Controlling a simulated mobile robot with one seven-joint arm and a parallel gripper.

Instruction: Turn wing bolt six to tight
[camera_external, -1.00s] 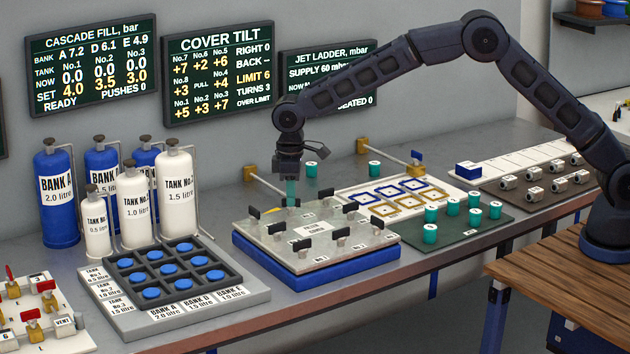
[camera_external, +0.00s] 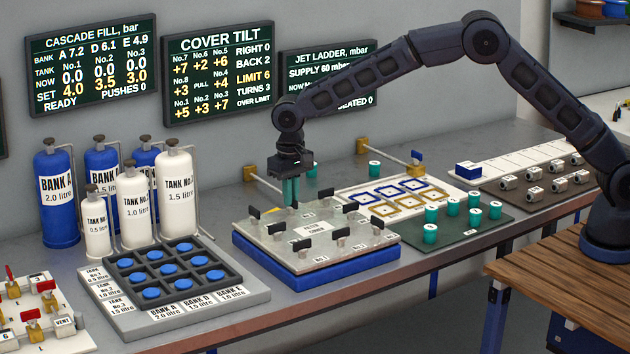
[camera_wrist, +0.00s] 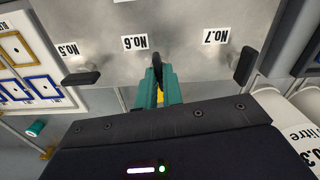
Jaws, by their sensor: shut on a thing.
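The filter cover (camera_external: 290,238) is a grey plate with several black wing bolts, lying on a blue base. Wing bolt six (camera_wrist: 157,61) is at its back edge by the No.6 label (camera_wrist: 134,43). My gripper (camera_external: 291,203) points straight down over that edge, and its teal fingers are shut on this bolt; the wrist view shows its black wing between the fingertips (camera_wrist: 158,77). The fingers hide most of the bolt in the external view. The Cover Tilt board (camera_external: 217,72) reads RIGHT 0, BACK 2, LIMIT 6, TURNS 3, OVER LIMIT.
Wing bolts by No.5 (camera_wrist: 82,77) and No.7 (camera_wrist: 245,65) flank the fingers. Gas tanks (camera_external: 180,195) stand left of the cover. A blue-button panel (camera_external: 255,292) is at front left. Teal cylinders (camera_external: 430,233) and a card tray (camera_external: 345,183) are to the right.

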